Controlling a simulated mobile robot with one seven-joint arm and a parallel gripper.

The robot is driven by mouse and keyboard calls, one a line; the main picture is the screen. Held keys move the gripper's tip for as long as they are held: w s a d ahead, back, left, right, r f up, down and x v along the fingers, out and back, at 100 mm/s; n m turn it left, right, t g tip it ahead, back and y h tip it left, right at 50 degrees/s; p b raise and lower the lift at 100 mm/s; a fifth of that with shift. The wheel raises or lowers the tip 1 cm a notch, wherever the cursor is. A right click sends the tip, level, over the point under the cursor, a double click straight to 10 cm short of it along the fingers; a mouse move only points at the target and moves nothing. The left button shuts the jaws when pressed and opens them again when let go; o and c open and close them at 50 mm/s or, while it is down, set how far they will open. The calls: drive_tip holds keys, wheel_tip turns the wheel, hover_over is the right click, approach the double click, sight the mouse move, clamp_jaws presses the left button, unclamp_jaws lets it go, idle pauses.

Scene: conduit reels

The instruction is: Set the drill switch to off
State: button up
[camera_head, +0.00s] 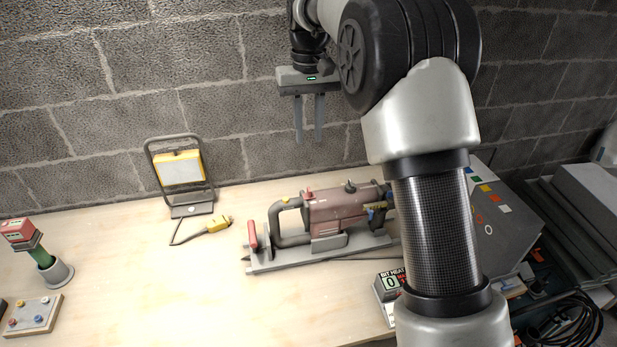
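The drill (338,206) is a dull red power tool with a grey loop handle at its left. It lies on a grey base on the workbench. A small red part (309,194), a yellow part (285,200) and a dark knob (350,187) sit on it; I cannot tell which is the switch or how it is set. My arm hides the drill's right end. My gripper (309,138) hangs above and behind the drill, pointing down, apart from it. Its two fingers stand apart with nothing between them.
A yellow work lamp (181,168) with a yellow plug (217,224) stands at the back left. A button box (34,314) and a green-stemmed device (45,262) are far left. A digit display (389,284) and grey case (496,225) are right. The front middle of the bench (190,300) is clear.

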sight(309, 189)
wheel_tip(309, 189, down, 17)
drive_tip(key=shift+r, duration=0.1)
idle(0.3)
clamp_jaws()
idle(1.4)
